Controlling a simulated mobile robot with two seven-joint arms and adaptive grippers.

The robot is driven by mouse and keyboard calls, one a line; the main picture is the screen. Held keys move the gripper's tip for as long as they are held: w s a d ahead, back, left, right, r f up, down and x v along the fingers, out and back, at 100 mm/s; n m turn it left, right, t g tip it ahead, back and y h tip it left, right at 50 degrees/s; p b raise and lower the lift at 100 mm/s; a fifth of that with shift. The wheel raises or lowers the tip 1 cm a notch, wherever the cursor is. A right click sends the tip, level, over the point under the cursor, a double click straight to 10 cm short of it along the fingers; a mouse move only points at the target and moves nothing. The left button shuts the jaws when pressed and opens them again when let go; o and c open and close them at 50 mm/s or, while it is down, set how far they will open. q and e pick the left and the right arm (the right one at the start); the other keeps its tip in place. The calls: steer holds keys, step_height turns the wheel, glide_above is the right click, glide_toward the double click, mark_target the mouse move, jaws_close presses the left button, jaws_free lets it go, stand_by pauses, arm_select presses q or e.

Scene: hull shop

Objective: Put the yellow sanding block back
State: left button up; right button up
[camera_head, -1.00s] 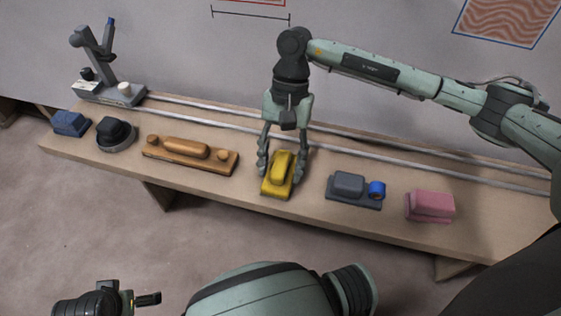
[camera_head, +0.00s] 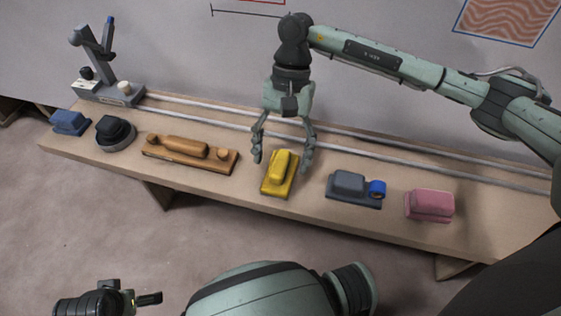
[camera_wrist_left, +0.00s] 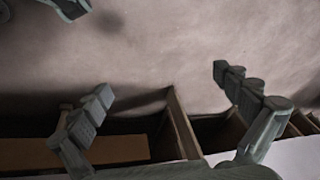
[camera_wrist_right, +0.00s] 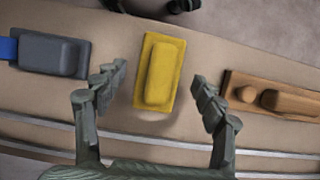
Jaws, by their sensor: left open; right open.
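The yellow sanding block (camera_head: 279,174) rests on the wooden bench, between the long wooden sander and the grey block. My right gripper (camera_head: 283,160) is open and empty just above and behind it, with its fingers spread to either side. In the right wrist view the yellow block (camera_wrist_right: 159,72) lies beyond and between the open fingertips (camera_wrist_right: 161,82), touching neither. My left gripper is far from the block; its fingers (camera_wrist_left: 165,85) are open and empty in the left wrist view. In the head view only a part of it shows at the lower left.
On the bench (camera_head: 305,207) stand a blue block (camera_head: 70,122), a black round sander (camera_head: 115,132), a long wooden sander (camera_head: 190,152), a grey block with a blue roll (camera_head: 354,187) and a pink block (camera_head: 430,205). Two metal rails (camera_head: 400,157) run along the back.

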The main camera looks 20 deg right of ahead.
arm_select(q)
steer(key=r, duration=0.2)
steer(key=shift+s+a+r+b, duration=0.2)
steer(key=shift+s+r+b, duration=0.1)
steer(key=shift+r+b, duration=0.1)
arm_select(e)
steer(key=v, duration=1)
arm_select(q)
steer(key=shift+w+d, duration=0.15)
steer(key=shift+w, duration=0.05)
